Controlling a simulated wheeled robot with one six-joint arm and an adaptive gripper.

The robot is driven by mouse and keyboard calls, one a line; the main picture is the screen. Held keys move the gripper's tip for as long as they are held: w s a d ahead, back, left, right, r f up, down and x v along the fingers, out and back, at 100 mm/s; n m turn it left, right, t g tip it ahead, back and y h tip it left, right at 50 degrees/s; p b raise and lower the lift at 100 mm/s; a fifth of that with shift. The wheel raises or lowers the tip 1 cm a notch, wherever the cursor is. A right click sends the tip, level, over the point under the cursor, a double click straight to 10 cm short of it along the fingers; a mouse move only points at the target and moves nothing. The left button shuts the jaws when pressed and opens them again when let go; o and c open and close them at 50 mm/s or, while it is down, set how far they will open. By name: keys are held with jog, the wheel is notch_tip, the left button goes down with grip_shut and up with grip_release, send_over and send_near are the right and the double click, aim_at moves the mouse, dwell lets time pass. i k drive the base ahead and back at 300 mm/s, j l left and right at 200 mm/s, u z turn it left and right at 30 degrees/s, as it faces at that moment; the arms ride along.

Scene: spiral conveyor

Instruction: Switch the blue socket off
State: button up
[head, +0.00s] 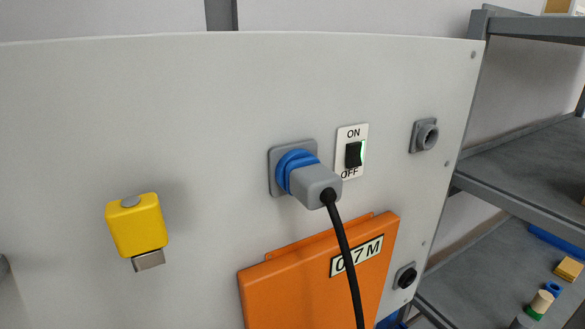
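The blue socket (287,172) sits on a grey mounting plate on the light panel. A grey plug (316,184) is in it, and a black cable hangs from the plug down across the orange box. Right of the socket is a white switch plate (352,133) marked ON at the top and OFF at the bottom. Its black rocker switch (353,155) shows a green glow along its right edge. Which way the rocker is pressed is hard to tell. My gripper is not in view.
An orange box (290,285) marked 0.7 M sits below the socket. A yellow device (136,225) is on the panel at left. A grey round connector (425,136) and a black knob (405,277) are at right. Grey shelves (520,175) stand beyond the panel's right edge.

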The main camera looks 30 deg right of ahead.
aim_at(353, 150)
jog(key=k+l, duration=0.1)
jog(key=l, duration=0.3)
jog(key=k+l+u, duration=0.1)
jog(key=l, duration=0.35)
jog(key=l+u, duration=0.15)
jog(key=l, duration=0.4)
jog(key=k+l+u, duration=0.15)
jog(key=l, duration=0.35)
jog(key=l+u, duration=0.2)
jog(key=l, duration=0.35)
jog(key=k+l+u, duration=0.15)
jog(key=l, duration=0.35)
